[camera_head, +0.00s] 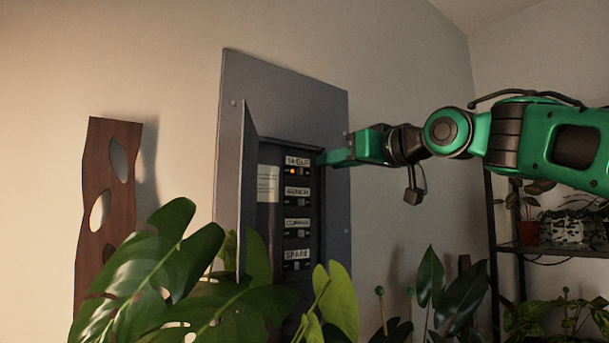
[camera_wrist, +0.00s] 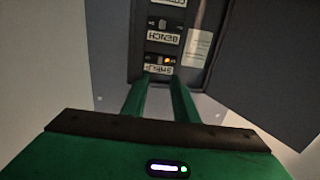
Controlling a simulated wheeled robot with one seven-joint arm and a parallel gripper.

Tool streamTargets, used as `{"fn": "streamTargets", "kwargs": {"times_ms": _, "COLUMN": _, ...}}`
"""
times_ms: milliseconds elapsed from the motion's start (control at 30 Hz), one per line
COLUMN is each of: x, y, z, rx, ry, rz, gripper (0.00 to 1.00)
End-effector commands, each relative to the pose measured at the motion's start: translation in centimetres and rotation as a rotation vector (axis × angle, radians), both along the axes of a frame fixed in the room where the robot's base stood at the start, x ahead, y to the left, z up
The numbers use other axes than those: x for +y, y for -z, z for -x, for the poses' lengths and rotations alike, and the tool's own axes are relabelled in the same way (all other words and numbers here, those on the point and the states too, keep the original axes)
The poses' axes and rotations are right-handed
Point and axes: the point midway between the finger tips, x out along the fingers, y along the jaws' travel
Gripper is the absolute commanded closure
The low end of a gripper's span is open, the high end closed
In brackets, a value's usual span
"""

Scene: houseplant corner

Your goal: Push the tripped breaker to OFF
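The grey breaker panel (camera_head: 335,205) is on the wall with its door (camera_head: 246,190) swung open to the left. Inside, labelled breakers run in a column. The top one, the SHELF breaker (camera_head: 297,171), has a lit orange light; the others show none. It also shows upside down in the wrist view (camera_wrist: 160,60), just beyond the fingertips. My gripper (camera_head: 320,160) reaches in from the right at the SHELF row's height, at the opening's right edge. In the wrist view its two fingers (camera_wrist: 160,78) are apart with nothing between them. Contact with the breaker cannot be seen.
Below SHELF sit the BENCH breaker (camera_head: 298,203) and the SPARE breaker (camera_head: 297,265). A paper sheet (camera_head: 268,184) is left of the breakers. Large leaves (camera_head: 170,270) cover the panel's lower left. A plant shelf (camera_head: 570,251) stands at right, and a wooden wall piece (camera_head: 108,190) at left.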

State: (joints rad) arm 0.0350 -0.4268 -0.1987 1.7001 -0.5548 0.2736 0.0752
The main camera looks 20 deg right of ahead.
Motion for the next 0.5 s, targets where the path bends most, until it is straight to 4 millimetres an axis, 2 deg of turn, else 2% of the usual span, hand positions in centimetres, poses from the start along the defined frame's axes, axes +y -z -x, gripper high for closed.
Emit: {"fn": "streamTargets", "kwargs": {"times_ms": 500, "x": 2.5, "y": 0.2, "z": -7.8, "rx": 0.005, "ry": 0.001, "rz": 0.000, "gripper": 0.73}}
